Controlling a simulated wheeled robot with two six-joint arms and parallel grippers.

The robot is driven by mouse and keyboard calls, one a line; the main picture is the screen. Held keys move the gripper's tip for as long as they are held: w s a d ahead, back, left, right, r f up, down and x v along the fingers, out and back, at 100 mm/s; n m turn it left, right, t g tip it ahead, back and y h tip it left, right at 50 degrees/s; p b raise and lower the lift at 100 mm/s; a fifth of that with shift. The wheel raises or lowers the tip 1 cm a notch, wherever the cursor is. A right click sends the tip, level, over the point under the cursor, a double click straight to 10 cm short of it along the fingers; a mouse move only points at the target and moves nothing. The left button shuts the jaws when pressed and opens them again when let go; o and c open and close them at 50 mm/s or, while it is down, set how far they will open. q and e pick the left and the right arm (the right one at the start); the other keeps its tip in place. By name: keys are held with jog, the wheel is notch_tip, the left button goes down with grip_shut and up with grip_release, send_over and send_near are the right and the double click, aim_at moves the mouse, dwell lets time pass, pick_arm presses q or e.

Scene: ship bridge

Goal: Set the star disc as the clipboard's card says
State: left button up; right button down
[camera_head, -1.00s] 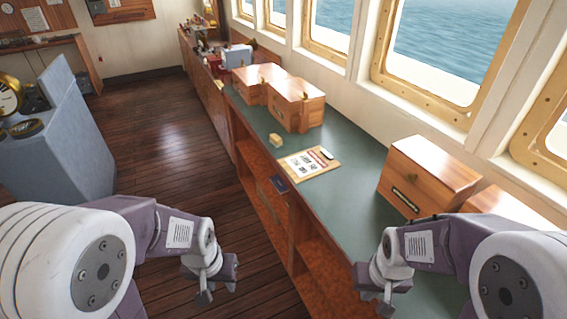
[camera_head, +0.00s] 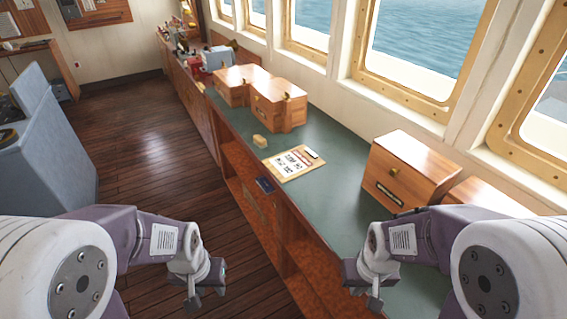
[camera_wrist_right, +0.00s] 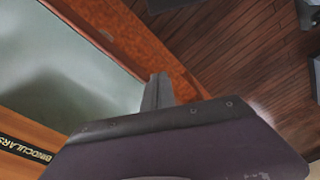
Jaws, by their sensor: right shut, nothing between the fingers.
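The clipboard (camera_head: 293,164) lies flat on the green counter top, with a white card whose dark writing is too small to read. I cannot make out a star disc in these views. My left gripper (camera_head: 207,290) hangs over the wooden floor, left of the counter; the picture does not show clearly whether its fingers are apart. My right gripper (camera_head: 362,290) is over the counter's front edge, nearer to me than the clipboard. It is shut and empty, and its fingers (camera_wrist_right: 157,92) show in the right wrist view above the counter edge.
A wooden box (camera_head: 408,168) stands right of the clipboard; the wrist view shows a BINOCULARS label (camera_wrist_right: 25,150). Two wooden boxes (camera_head: 278,104) stand farther back. A small tan block (camera_head: 260,141) is beside the clipboard. A grey console (camera_head: 45,140) stands left. The floor (camera_head: 150,150) between is clear.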

jog(key=c, duration=1.1)
grip_release()
jog(key=shift+o, duration=0.2)
